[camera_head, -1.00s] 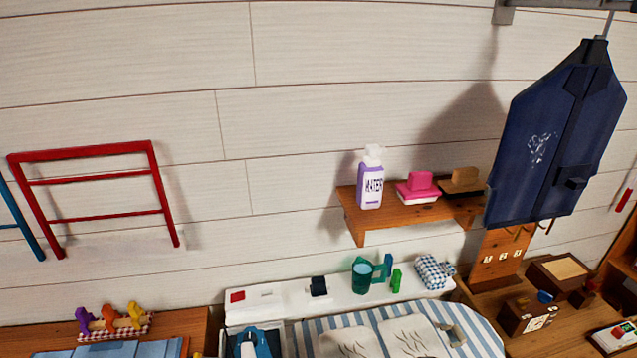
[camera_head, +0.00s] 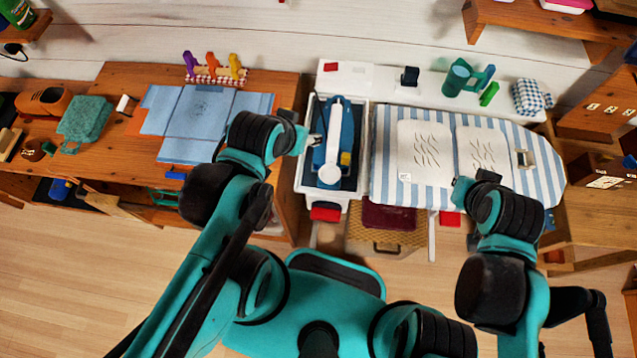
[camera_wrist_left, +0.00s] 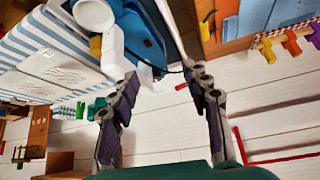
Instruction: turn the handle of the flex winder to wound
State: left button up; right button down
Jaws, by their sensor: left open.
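No part is labelled as the flex winder, so I cannot tell for sure which it is. A long blue device (camera_head: 335,135) with a white round knob (camera_head: 330,173) and a yellow part lies in the white-rimmed tray (camera_head: 300,180). White rounded parts (camera_wrist_left: 113,50) beside the blue body also show in the left wrist view. My left gripper (camera_head: 312,139) is at the tray's left side, close to the blue device. Its fingers (camera_wrist_left: 163,75) are apart, with no object clearly held between them. My right gripper (camera_head: 465,190) is over the striped board, its fingers too small to read.
The striped ironing board (camera_head: 385,155) adjoins the tray on the right. Behind, a white ledge (camera_head: 435,80) carries a black piece (camera_head: 410,76), a teal cylinder with a bracket (camera_head: 458,78) and a checked bundle (camera_head: 531,96). A wooden table (camera_head: 125,80) with blue cloth stands left.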

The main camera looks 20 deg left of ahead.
aim_at(321, 210)
jog(key=k+j+z, duration=0.1)
jog(key=k+j, duration=0.4)
jog(key=k, duration=0.5)
jog(key=k+j+z, duration=0.1)
jog(key=k, duration=0.5)
